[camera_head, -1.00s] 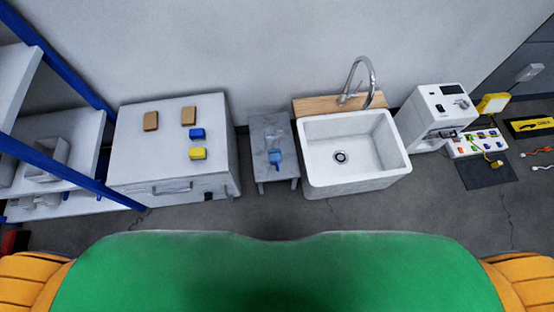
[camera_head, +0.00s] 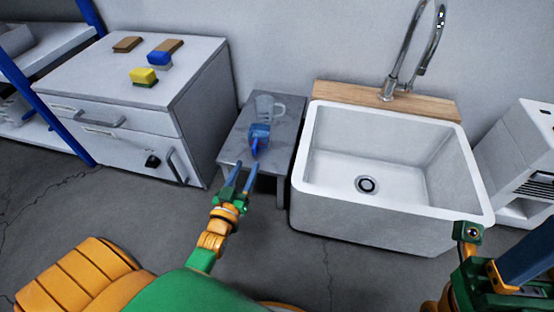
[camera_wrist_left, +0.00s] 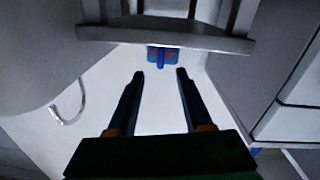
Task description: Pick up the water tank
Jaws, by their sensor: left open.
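A clear, see-through jug with a handle (camera_head: 268,108) stands on a small grey table (camera_head: 285,130). A blue piece (camera_head: 259,138) is at its front, towards me; I cannot tell whether the two are one water tank. The blue piece also shows in the left wrist view (camera_wrist_left: 162,54), partly hidden by the table. My left gripper (camera_head: 247,167) is open and empty at the table's front edge, its two fingers pointing towards the blue piece, apart from it. My right arm (camera_head: 490,275) shows at the lower right; its fingertips are not clearly seen.
A white sink (camera_head: 335,215) with a tall tap (camera_head: 405,55) stands right of the table. A grey cabinet (camera_head: 205,75) with sponges and brown blocks on top stands left. A white machine (camera_head: 520,150) is at the far right. Open floor lies in front.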

